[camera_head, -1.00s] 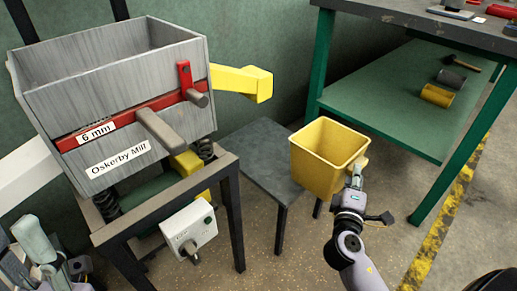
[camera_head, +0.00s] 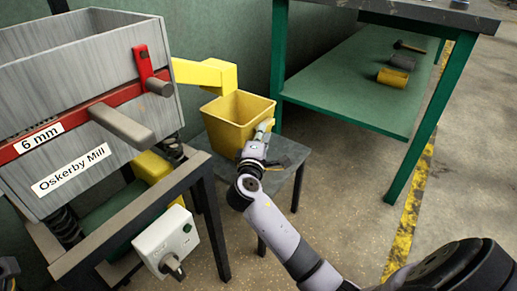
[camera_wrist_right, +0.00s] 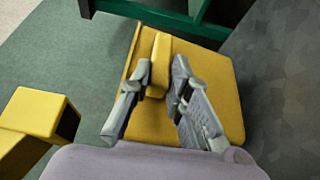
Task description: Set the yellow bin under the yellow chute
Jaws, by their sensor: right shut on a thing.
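The yellow bin (camera_head: 232,112) is upright and open-topped, over the small grey stand, just beyond the end of the yellow chute (camera_head: 208,74). The chute juts right from the mill, and its end is at the bin's left rear rim. I cannot tell whether the bin touches the stand. My right gripper (camera_head: 263,132) is shut on the bin's near right side. In the right wrist view, its fingers (camera_wrist_right: 160,82) close around a yellow handle on the bin (camera_wrist_right: 222,88), and the chute (camera_wrist_right: 35,110) shows at left. My left gripper is not clearly in view.
The grey stand (camera_head: 285,158) has bare top to the right of the bin. The Oskerby Mill (camera_head: 85,100) and its frame stand at left. A green-legged workbench (camera_head: 345,95) with rolls on its lower shelf stands at right.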

